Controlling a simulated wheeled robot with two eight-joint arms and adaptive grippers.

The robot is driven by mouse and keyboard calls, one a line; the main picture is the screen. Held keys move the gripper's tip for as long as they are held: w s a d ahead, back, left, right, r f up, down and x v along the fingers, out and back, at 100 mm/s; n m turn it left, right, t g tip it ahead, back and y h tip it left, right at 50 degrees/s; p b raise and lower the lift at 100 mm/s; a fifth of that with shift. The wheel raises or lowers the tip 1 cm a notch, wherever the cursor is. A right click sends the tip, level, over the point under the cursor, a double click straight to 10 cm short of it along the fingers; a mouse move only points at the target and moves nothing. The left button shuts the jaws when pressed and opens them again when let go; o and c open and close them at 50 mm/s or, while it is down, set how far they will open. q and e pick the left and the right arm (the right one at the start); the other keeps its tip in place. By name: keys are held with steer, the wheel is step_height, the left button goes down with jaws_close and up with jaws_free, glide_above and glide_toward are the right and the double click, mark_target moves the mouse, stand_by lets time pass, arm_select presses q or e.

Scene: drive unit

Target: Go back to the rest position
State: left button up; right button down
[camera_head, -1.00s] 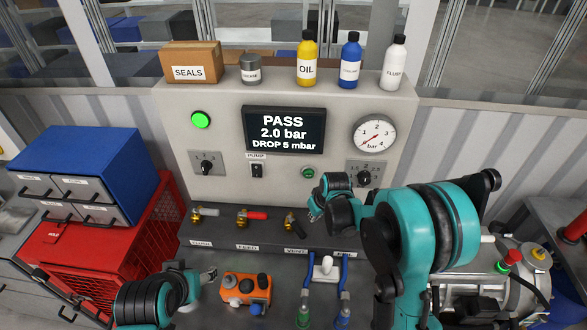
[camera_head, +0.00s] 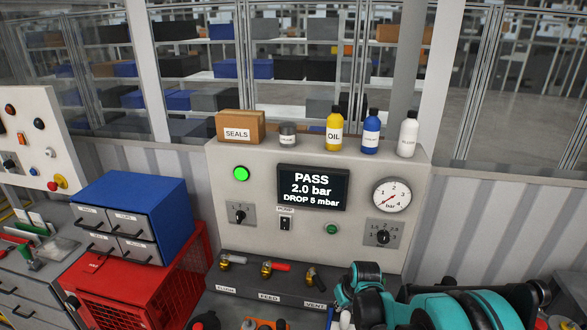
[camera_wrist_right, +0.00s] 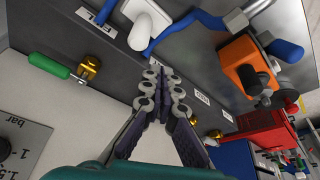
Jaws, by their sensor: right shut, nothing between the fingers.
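My right gripper (camera_head: 348,292) is low on the right in the head view, in front of the bench's valve strip, with its teal arm behind it. In the right wrist view, my right gripper (camera_wrist_right: 163,80) has its fingers together with nothing between them. A dark strip with labels lies behind the fingers there. My left gripper is not in the head view. The test panel (camera_head: 260,200) stands upright, its screen (camera_head: 313,187) reading PASS, 2.0 bar, DROP 5 mbar. The green lamp (camera_head: 241,174) is lit. An orange unit (camera_wrist_right: 241,62) shows in the wrist view.
Bottles, including a yellow oil bottle (camera_head: 334,131), and a SEALS box (camera_head: 240,127) stand on top. A blue drawer cabinet (camera_head: 155,205) and red crate (camera_head: 165,290) are left.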

steer(key=s+d+r+m+t+b, duration=0.2)
steer(key=s+b, duration=1.1)
steer(key=s, duration=0.1)
arm_select(q)
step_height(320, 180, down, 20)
steer(key=b, duration=0.7)
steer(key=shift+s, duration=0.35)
arm_select(e)
steer(key=s+f+m, duration=0.1)
steer(key=s+f, duration=0.2)
steer(key=s, duration=0.2)
steer(key=s+d+f+t+h, duration=0.1)
steer(key=s+f, duration=0.2)
steer(key=s, duration=0.3)
steer(key=shift+d+f+m, duration=0.15)
steer(key=shift+m, duration=0.25)
